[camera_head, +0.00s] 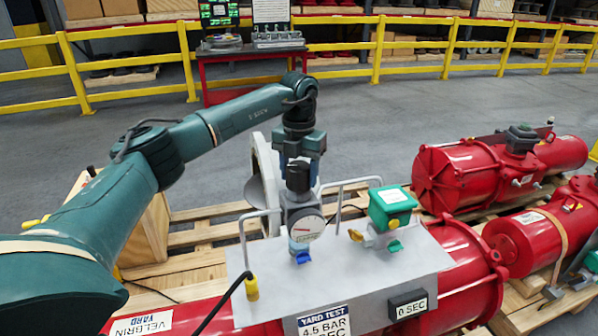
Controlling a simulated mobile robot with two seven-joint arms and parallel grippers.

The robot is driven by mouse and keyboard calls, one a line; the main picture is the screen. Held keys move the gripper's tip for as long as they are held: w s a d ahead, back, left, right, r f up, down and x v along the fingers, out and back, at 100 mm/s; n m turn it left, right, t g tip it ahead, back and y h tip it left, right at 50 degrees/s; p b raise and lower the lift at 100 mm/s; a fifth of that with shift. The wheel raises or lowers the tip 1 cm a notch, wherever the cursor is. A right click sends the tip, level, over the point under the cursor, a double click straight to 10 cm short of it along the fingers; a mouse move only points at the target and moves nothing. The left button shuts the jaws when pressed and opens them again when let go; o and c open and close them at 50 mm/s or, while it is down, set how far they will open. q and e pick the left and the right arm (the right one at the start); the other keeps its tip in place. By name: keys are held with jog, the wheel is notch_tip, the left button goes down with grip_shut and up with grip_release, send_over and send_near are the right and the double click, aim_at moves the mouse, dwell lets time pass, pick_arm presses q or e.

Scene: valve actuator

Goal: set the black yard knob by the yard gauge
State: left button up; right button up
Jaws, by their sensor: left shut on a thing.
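The black yard knob (298,176) sits on top of a grey regulator body on the panel, upright. The yard gauge (307,229) is the round white dial just below it; its needle is too small to read surely. My left gripper (299,160) comes straight down from above and is shut on the black knob, its fingers partly hidden. A sign (323,322) on the panel's front reads "YARD TEST 4.5 BAR", with a partly legible line below. A small display (408,305) reads "0 SEC". My right gripper is not in view.
The grey panel (425,262) lies over a red actuator (470,262). More red actuators (470,170) lie on pallets at right.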

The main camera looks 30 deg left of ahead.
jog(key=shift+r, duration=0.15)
pick_arm(q)
jog(key=shift+r+m+p, duration=0.1)
jog(key=shift+m+p, duration=0.25)
jog(key=shift+m, duration=0.15)
jog(key=shift+m+p, duration=0.55)
jog(key=shift+m, duration=0.65)
jog(key=m+p, duration=0.1)
jog(key=m, duration=0.3)
jog(key=m+p, duration=0.1)
jog(key=m, duration=0.3)
jog(key=shift+m, duration=2.2)
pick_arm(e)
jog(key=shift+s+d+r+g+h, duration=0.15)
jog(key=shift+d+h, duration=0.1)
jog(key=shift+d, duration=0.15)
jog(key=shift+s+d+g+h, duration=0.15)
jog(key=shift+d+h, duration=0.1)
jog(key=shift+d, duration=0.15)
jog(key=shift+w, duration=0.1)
pick_arm(q)
jog(key=o, duration=1)
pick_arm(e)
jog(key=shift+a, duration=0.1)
